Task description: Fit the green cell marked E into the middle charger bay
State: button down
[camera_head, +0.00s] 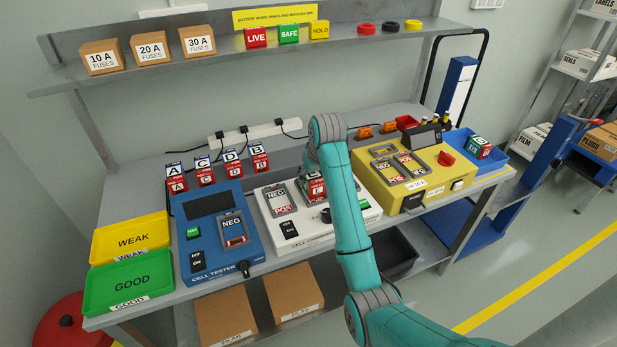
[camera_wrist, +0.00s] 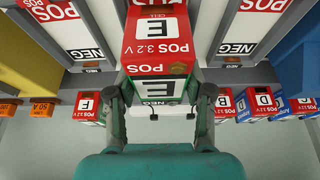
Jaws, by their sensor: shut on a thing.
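The cell marked E, red at its POS end with green below, shows in the wrist view (camera_wrist: 158,50) and partly behind my arm in the head view (camera_head: 316,188). My gripper (camera_wrist: 161,98) is shut on it, one finger on each side. The cell is at the middle of the white charger (camera_head: 307,227), between two side bays (camera_wrist: 72,30) (camera_wrist: 240,32) marked POS and NEG. My arm hides much of the middle and right bays in the head view. I cannot tell whether the cell is fully seated.
A blue cell tester (camera_head: 212,253) stands left of the charger and a yellow unit (camera_head: 410,200) right of it. Cells A, C, D and B (camera_head: 259,160) stand behind. A blue tray (camera_head: 462,139) holds another cell.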

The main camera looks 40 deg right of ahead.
jog(key=shift+f, duration=0.65)
jog(key=shift+c, duration=2.2)
grip_release()
jog(key=shift+f, duration=0.15)
